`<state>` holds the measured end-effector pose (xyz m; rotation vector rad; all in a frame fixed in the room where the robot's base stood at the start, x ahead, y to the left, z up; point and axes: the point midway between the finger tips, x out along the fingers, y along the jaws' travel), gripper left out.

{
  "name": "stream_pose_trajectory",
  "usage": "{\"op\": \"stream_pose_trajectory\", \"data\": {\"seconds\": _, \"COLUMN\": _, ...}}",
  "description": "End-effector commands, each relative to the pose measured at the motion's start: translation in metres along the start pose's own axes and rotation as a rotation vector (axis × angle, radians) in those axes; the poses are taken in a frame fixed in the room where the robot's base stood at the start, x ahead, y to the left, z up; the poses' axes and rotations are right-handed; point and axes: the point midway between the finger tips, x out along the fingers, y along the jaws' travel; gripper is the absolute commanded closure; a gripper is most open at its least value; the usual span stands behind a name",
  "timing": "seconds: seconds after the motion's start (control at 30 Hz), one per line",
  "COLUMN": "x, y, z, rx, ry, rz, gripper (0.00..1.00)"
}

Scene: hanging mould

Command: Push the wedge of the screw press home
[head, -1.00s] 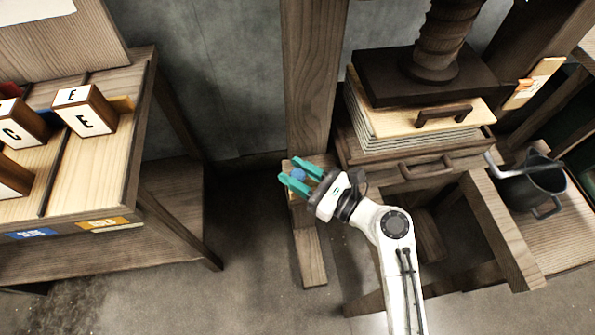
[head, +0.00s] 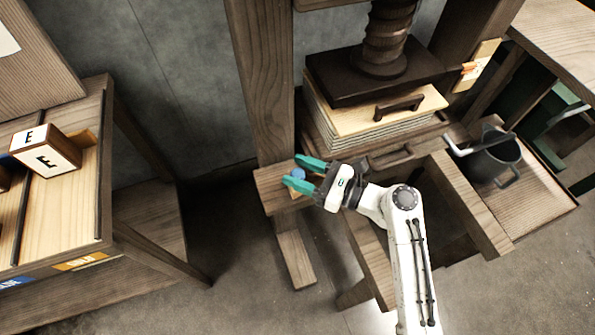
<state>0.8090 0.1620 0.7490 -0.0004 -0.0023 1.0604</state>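The screw press shows a dark threaded screw (head: 386,38) and a dark platen (head: 372,72) bearing on a pale handled board over a stack of thin sheets. At its left post (head: 262,80) a wooden ledge (head: 268,187) sticks out. On it is a small pale piece with a blue round top (head: 298,174), perhaps the wedge; its shape is mostly hidden. My gripper (head: 299,173) is open, its two teal fingers spread either side of the blue top. I cannot tell whether they touch it.
A grey pot (head: 490,157) stands on a low shelf right of the press. A label-like pale piece with orange (head: 472,70) is on the right post. A type case with a lettered block (head: 45,152) stands at left. Floor between is clear.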

Motion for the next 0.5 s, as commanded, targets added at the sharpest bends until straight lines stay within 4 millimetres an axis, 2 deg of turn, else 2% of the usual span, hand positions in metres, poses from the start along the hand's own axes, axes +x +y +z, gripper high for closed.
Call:
{"op": "stream_pose_trajectory", "data": {"seconds": 0.33, "x": -0.002, "y": 0.001, "z": -0.001, "rx": 0.001, "ry": 0.001, "rz": 0.003, "gripper": 0.45}}
{"op": "stream_pose_trajectory", "data": {"seconds": 0.5, "x": -0.023, "y": 0.0, "z": -0.001, "rx": 0.002, "ry": 0.002, "rz": -0.001, "gripper": 0.45}}
